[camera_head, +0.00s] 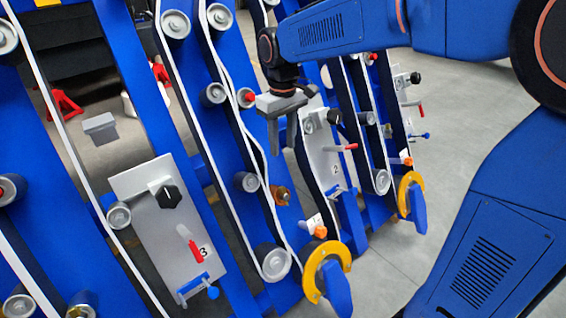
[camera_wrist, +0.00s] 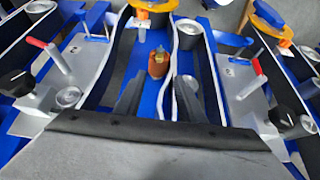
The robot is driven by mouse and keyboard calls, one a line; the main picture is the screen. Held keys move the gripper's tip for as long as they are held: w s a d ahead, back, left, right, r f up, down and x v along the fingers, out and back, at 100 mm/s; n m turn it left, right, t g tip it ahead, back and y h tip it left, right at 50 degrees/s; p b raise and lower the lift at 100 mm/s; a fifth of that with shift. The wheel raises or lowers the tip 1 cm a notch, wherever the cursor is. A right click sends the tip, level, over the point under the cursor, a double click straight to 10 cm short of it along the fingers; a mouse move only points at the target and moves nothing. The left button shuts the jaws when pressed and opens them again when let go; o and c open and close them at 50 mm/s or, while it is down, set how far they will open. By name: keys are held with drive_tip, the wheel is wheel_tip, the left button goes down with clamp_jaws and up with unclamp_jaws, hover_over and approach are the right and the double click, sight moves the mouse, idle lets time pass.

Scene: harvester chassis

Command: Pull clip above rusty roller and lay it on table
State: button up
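The rusty roller (camera_head: 280,194) is a small brown-orange cylinder on a blue chassis panel, right of a grey roller. It also shows in the wrist view (camera_wrist: 158,64), above and between my fingers. A small pale tip shows at its upper end there; I cannot tell whether this is the clip. No clip can be made out clearly. My gripper (camera_head: 282,138) points down in front of the chassis, above the rusty roller in the head view. No table can be made out.
White-edged belts run over several grey rollers (camera_head: 272,262) close around my gripper. A grey plate (camera_head: 160,225) with a black knob and red lever is at left; another plate (camera_head: 325,160) stands right of my gripper. Yellow-ringed wheels (camera_head: 327,270) jut out. Grey floor (camera_head: 470,110) is open at right.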

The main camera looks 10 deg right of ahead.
sight(283, 189)
wheel_tip(283, 189, down, 17)
drive_tip(key=shift+r, duration=0.15)
idle(0.5)
clamp_jaws()
